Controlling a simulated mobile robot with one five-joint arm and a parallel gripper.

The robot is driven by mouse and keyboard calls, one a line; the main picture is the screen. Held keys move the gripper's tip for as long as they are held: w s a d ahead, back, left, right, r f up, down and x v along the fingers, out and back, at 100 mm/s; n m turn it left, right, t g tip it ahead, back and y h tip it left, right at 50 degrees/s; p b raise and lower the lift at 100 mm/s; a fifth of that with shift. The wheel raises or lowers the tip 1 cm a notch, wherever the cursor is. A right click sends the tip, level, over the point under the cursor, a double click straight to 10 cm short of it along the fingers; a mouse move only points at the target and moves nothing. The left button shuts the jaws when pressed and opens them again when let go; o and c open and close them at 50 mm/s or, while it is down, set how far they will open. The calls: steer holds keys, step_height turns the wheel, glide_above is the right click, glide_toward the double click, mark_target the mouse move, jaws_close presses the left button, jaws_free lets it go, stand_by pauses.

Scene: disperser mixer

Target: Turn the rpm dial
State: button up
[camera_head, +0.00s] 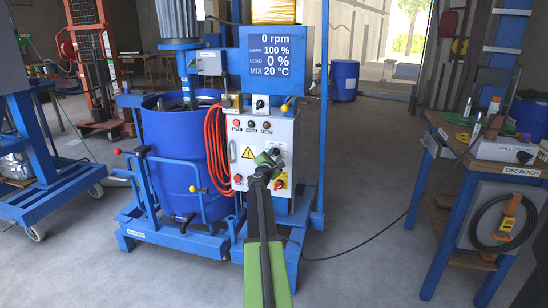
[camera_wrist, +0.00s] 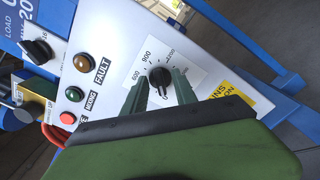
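The rpm dial (camera_wrist: 160,77) is a small black knob with a pale pointer on a white numbered plate. My gripper (camera_wrist: 159,76) is open, with one green finger on each side of the knob. Narrow gaps seem to show between the fingers and the knob; contact cannot be told. The display (camera_head: 274,52) above reads 0 rpm, 0 % load and 20 °C.
Fault, green and red lamps and a black selector (camera_wrist: 37,50) lie left of the dial. A yellow label (camera_wrist: 236,93) lies to its right. Red hose (camera_head: 216,148) hangs beside the blue vat (camera_head: 178,135). The disc bench (camera_head: 507,152) stands at right; floor between is mostly clear.

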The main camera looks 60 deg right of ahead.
jaws_close()
steer(key=shift+a+f, duration=0.1)
steer(key=shift+a, duration=0.15)
steer(key=shift+d, duration=0.2)
steer(key=shift+m, duration=0.3)
